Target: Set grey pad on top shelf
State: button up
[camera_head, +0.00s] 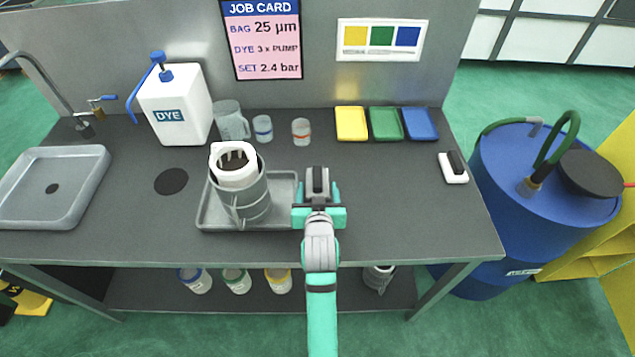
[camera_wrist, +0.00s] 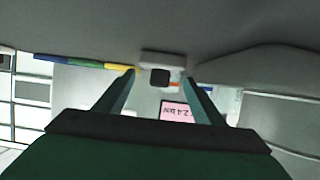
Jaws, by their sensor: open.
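My gripper (camera_head: 317,193) is over the front middle of the dark bench, just right of the grey tray, with its teal fingers open. The wrist view shows the open fingers (camera_wrist: 160,82). A small pale block with a dark square face (camera_wrist: 148,57) shows between the fingertips; I cannot tell whether it touches them. In the head view a grey piece lies between and beyond the fingers; I cannot tell whether it is the same block. A flat dark grey round pad (camera_head: 171,181) lies on the bench left of the tray. I cannot identify a top shelf.
The tray (camera_head: 287,186) holds a grey jug (camera_head: 252,203) with a white-rimmed insert. A dye bottle (camera_head: 180,108), cups, coloured trays (camera_head: 386,123) and a white-and-black block (camera_head: 452,175) stand on the bench. A low shelf (camera_head: 335,292) beneath holds several jars. The right bench is mostly clear.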

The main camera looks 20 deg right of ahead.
aim_at(318, 180)
jog(key=shift+x, duration=2.7)
jog(key=shift+d+r, duration=0.1)
jog(key=c, duration=1)
jog(key=shift+o, duration=0.2)
jog(key=shift+r, duration=0.1)
